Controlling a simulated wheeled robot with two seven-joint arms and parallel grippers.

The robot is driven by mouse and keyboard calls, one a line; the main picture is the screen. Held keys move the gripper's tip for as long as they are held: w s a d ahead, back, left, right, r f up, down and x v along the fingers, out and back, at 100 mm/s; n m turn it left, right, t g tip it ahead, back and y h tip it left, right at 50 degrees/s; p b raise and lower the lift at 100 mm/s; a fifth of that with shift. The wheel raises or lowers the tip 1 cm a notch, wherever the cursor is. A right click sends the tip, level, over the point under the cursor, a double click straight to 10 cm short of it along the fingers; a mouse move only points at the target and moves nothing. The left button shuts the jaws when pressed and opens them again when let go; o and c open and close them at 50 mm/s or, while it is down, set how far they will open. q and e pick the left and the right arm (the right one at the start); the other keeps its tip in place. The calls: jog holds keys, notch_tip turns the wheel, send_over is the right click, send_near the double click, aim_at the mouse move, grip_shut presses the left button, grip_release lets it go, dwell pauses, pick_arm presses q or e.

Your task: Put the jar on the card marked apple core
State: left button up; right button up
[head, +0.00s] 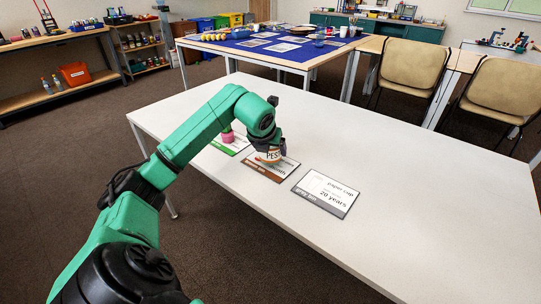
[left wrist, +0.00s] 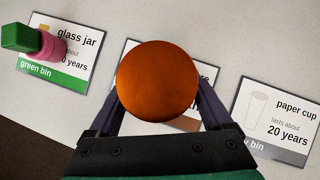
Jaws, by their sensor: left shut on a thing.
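The jar, with an orange-brown lid (left wrist: 157,80) and a label reading "PES" (head: 272,156), is between the fingers of my left gripper (head: 270,149), which is shut on it. The jar looks upright over the middle card (head: 256,170), which has a brown strip. The jar and gripper hide most of that card's print; only "re" shows at the end of its title in the left wrist view. I cannot tell whether the jar's base touches the card. My right gripper is not in view.
The glass jar card (left wrist: 75,75) lies to the left with a pink object (left wrist: 52,48) with a green top on it. The paper cup card (head: 325,193) lies to the right. The white table (head: 420,220) is clear on the right. A blue-topped table (head: 250,45) stands behind.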

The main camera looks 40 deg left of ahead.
pick_arm(q)
jog(key=shift+w+a+f, duration=0.1)
jog(key=shift+f, duration=0.6)
jog(key=o, duration=1.3)
jog(key=shift+r, duration=0.15)
jog(key=v, duration=1.2)
